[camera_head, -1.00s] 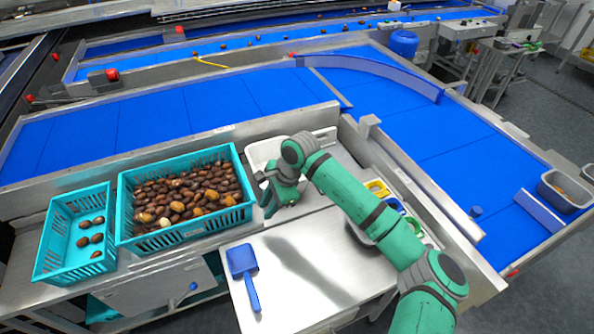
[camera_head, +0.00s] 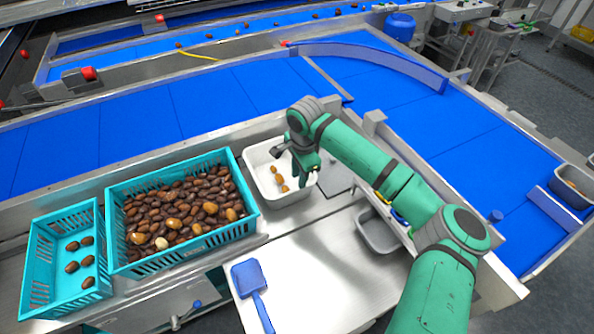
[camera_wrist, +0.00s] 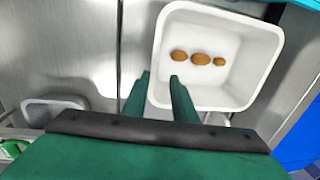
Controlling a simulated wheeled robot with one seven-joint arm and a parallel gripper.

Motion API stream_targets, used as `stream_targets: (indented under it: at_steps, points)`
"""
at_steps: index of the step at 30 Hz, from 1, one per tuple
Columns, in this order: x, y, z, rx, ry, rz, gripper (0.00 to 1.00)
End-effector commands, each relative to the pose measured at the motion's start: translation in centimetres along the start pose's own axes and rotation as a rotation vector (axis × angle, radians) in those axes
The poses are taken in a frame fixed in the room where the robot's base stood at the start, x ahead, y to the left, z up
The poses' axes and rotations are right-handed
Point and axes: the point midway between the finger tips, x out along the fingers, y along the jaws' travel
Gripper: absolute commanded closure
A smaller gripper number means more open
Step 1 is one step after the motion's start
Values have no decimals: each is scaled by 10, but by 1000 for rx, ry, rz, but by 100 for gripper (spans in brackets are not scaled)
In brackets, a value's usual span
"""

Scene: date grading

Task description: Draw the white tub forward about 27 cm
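The white tub (camera_head: 262,186) stands on the steel surface to the right of the large teal crate, with three brown dates in its bottom. It also shows in the wrist view (camera_wrist: 240,40), upright. My gripper (camera_head: 305,180) is down at the tub's right side in the head view and covers part of that rim. In the wrist view my gripper's fingers (camera_wrist: 160,76) point at the tub's near left wall, one finger outside and one over the inside. A gap shows between the fingertips, so the gripper is open. Contact with the wall cannot be told.
A large teal crate (camera_head: 190,260) full of dates stands left of the tub, and a smaller teal crate (camera_head: 35,285) beyond it. A blue scoop (camera_head: 247,277) lies on the bench (camera_head: 310,265) in front. A grey tub (camera_head: 380,235) sits under my arm. Bare bench lies before the white tub.

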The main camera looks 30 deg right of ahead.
Motion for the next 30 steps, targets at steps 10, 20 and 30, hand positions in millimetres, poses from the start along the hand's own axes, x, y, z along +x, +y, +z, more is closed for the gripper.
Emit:
stream_targets:
  at_steps: [10, 20, 30]
  points:
    - [4, 3, -7, 13, -1, 1, 75]
    - [50, 2, -1, 6, -4, 2, 75]
    - [97, 2, -3, 7, -3, 1, 75]
